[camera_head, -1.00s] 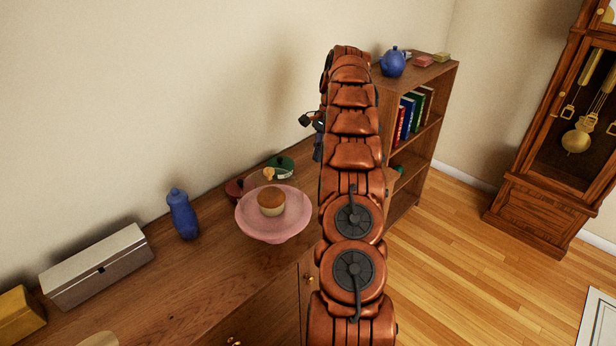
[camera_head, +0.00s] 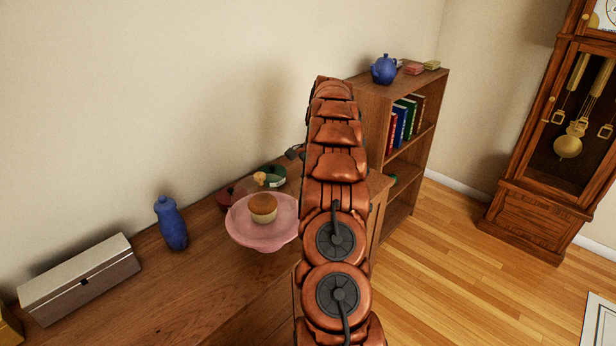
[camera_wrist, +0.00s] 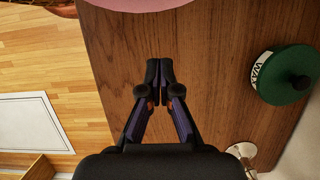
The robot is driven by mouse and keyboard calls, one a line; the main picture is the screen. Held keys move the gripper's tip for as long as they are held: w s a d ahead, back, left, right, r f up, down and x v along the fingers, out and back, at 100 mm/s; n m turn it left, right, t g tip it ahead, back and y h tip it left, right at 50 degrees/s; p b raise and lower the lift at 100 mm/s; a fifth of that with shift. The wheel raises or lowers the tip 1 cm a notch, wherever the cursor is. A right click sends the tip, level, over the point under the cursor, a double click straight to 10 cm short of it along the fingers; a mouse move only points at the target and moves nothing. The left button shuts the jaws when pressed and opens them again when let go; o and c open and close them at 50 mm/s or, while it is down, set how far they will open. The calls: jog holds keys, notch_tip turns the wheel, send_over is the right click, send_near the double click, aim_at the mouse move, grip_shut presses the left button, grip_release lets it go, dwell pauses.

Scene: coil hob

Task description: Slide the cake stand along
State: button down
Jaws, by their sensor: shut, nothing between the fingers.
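The pink cake stand (camera_head: 243,229) stands on the wooden sideboard with a muffin (camera_head: 263,208) on it. In the head view my arm hides its right edge. In the wrist view only a strip of the pink stand (camera_wrist: 150,4) shows at the top edge. My gripper (camera_wrist: 160,66) is shut and empty over the bare wood, apart from the stand.
A green-lidded tin (camera_wrist: 286,75) stands to the right of my gripper and also shows behind the stand (camera_head: 272,176). A red item (camera_head: 226,197) is close behind the stand. A blue jar (camera_head: 171,224) and a metal box (camera_head: 80,279) stand left.

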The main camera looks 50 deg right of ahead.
jog(key=shift+x, duration=0.8)
jog(key=shift+a+r+p, duration=0.15)
jog(key=shift+a+p, duration=0.3)
jog(key=shift+a, duration=0.2)
jog(key=shift+w+a+p, duration=0.1)
jog(key=shift+a+p, duration=0.35)
jog(key=shift+a, duration=0.85)
